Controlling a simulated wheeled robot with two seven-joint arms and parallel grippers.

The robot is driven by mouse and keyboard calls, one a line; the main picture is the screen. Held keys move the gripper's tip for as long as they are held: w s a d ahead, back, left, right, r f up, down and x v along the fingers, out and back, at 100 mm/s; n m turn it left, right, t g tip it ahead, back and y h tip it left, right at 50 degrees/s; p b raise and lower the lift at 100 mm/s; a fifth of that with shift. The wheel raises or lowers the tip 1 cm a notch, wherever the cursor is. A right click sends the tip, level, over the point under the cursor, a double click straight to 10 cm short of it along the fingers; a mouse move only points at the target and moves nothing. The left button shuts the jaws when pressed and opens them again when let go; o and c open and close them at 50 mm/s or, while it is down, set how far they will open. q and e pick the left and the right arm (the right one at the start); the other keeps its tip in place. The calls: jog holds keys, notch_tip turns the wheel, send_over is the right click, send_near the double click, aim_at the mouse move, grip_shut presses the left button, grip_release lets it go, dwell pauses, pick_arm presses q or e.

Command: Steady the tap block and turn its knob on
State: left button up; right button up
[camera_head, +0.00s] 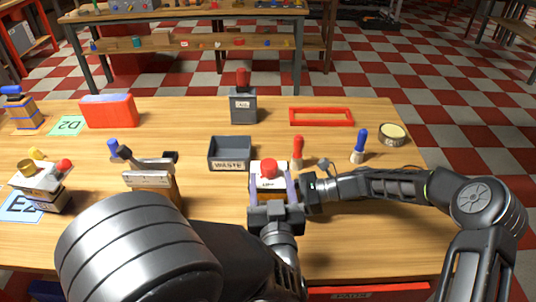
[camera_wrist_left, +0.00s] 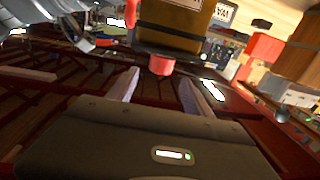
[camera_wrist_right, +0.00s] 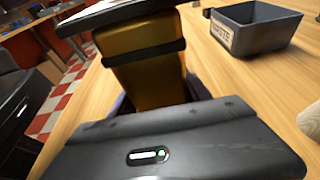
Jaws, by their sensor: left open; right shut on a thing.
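The tap block (camera_head: 257,184) stands on the table in front of the waste bin, with a pale top and a red knob (camera_head: 268,168). In the right wrist view its yellow-brown body (camera_wrist_right: 150,75) has a dark band. My right gripper (camera_head: 308,192) comes from the right and is shut on the block's body; its fingertips are mostly hidden. My left gripper (camera_head: 274,184) is open, with its two pale fingers pointing at the block. In the left wrist view the red knob (camera_wrist_left: 160,65) lies just beyond the finger gap, apart from both fingers.
A grey bin marked WASTE (camera_head: 230,154) stands close behind the block. A red-handled tool (camera_head: 298,150) and a blue-handled tool (camera_head: 360,146) stand to the right. A lever block (camera_head: 150,180) stands left, near my left arm. The table's right front is clear.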

aim_at(269, 163)
pick_arm(q)
jog(key=w, duration=0.9)
jog(key=shift+w+a, duration=0.15)
jog(key=shift+a, duration=0.25)
jog(key=shift+c, duration=0.3)
grip_shut()
